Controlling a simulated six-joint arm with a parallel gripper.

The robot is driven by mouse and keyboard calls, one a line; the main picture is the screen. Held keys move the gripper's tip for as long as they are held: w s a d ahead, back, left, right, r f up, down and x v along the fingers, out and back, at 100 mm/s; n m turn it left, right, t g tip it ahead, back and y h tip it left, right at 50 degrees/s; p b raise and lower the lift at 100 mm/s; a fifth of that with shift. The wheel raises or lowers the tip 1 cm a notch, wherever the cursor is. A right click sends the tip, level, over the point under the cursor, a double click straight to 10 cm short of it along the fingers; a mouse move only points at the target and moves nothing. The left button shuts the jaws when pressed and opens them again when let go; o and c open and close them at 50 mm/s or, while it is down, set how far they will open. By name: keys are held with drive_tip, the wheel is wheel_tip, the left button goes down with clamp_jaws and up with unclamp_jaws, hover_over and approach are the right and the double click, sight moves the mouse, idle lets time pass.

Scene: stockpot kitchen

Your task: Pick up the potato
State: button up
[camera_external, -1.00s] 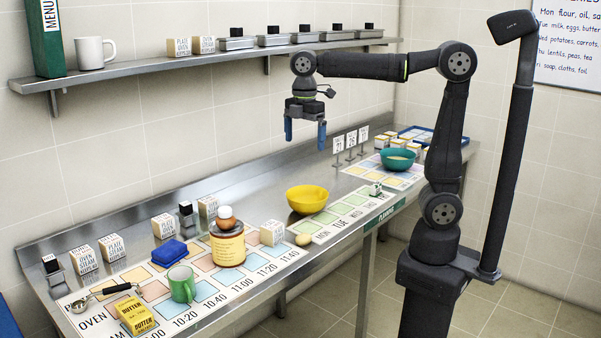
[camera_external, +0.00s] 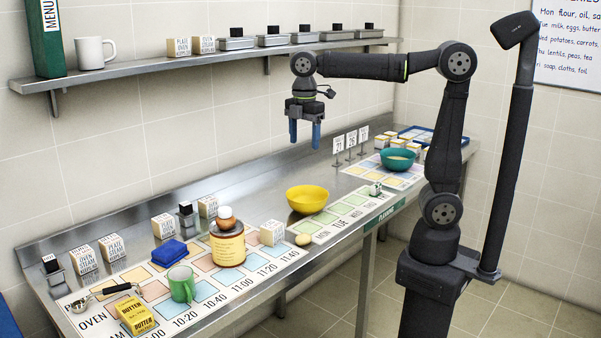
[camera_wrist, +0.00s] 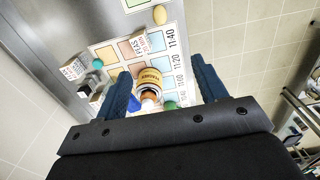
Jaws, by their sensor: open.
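The potato (camera_external: 303,239) is a small, pale yellow oval lying on the steel counter near its front edge, to the right of the time-marked mat. It also shows at the top of the wrist view (camera_wrist: 159,14). My gripper (camera_external: 304,138) is high above the counter, well above the yellow bowl and the potato. Its blue fingers are apart with nothing between them. In the wrist view my gripper (camera_wrist: 160,68) has the labelled jar far below, between its fingers in the picture; the potato lies beyond the fingertips.
A yellow bowl (camera_external: 307,199) stands behind the potato. A white carton (camera_external: 272,233) and a labelled jar (camera_external: 228,245) with a brown, egg-like object on top stand to its left. A green mug (camera_external: 182,284) is further left. A wall shelf (camera_external: 200,63) runs behind.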

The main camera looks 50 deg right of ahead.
sight(305, 234)
drive_tip(key=f+m, duration=0.1)
drive_tip(key=f, duration=0.7)
drive_tip(key=f+m, duration=0.1)
drive_tip(key=f, duration=0.8)
drive_tip(key=f+m, duration=0.1)
drive_tip(key=f, duration=0.8)
drive_tip(key=shift+d+f, duration=0.1)
drive_tip(key=shift+d, duration=0.15)
drive_tip(key=shift+f, duration=2.9)
drive_tip(key=c, duration=1.1)
drive_tip(key=shift+r, duration=0.1)
